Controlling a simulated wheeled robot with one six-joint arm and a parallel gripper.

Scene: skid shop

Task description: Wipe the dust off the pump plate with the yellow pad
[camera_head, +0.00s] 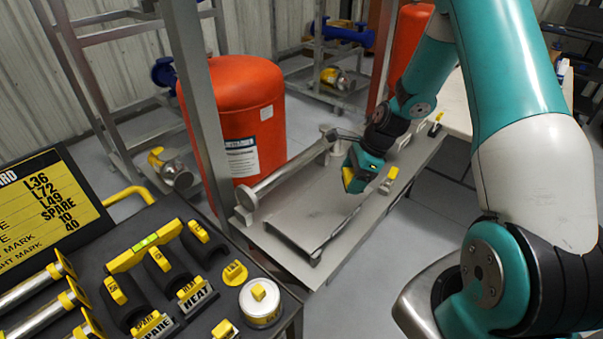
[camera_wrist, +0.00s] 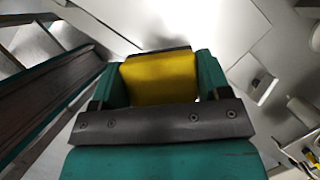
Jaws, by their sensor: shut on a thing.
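My gripper (camera_head: 352,181) is shut on the yellow pad (camera_wrist: 160,80), which sits between its two teal fingers in the wrist view. In the head view the pad shows as a small yellow patch low on the gripper, over the far part of the skid. The grey pump plate (camera_head: 300,208) lies on the skid, left of and below the gripper in the picture. A pale grey surface fills the wrist view beyond the pad. I cannot tell whether the pad touches it. Dust is not clear in the head view.
A long grey pipe (camera_head: 290,181) runs along the plate's back, with an orange tank (camera_head: 235,115) behind it. A steel post (camera_head: 200,95) stands at left. A black tool bench (camera_head: 185,300) fills the lower left.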

